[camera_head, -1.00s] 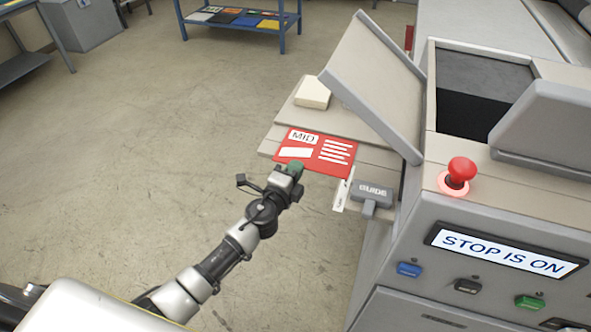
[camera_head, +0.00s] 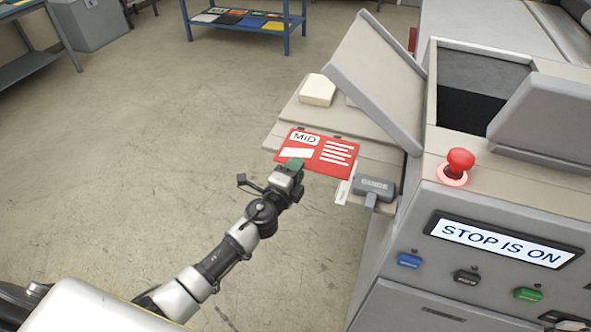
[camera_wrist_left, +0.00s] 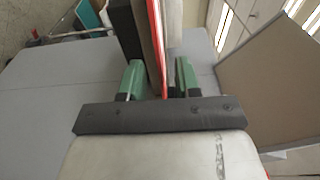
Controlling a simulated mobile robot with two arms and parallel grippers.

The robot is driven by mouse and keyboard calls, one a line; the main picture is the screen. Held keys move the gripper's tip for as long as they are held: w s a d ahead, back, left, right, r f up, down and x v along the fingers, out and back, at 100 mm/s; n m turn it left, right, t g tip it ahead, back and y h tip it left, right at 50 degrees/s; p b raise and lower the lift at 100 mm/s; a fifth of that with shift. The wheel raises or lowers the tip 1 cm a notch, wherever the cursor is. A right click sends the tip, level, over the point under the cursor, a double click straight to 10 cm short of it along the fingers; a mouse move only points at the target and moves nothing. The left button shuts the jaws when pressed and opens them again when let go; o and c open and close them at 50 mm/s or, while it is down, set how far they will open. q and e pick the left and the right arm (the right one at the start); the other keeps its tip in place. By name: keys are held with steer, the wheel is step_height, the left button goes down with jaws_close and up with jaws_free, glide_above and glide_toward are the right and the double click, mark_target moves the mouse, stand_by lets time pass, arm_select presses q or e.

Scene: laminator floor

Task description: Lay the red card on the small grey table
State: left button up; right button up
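The red card (camera_head: 318,154), marked MID with white text lines, is at the near edge of the beige shelf on the machine's left side. My left gripper (camera_head: 292,166) is at the card's near left edge. My right gripper is not in view.
The shelf (camera_head: 272,140) carries a cream block (camera_head: 318,90). A grey GUIDE block (camera_head: 374,188) is just right of the card. The machine has a raised flap (camera_head: 378,75), a red stop button (camera_head: 460,160) and a STOP IS ON display (camera_head: 502,241). Open floor (camera_head: 130,150) lies left.

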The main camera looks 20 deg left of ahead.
arm_select(q)
steer(key=s+a+b, duration=0.1)
steer(key=s, duration=0.9)
steer(key=shift+s+a, duration=0.35)
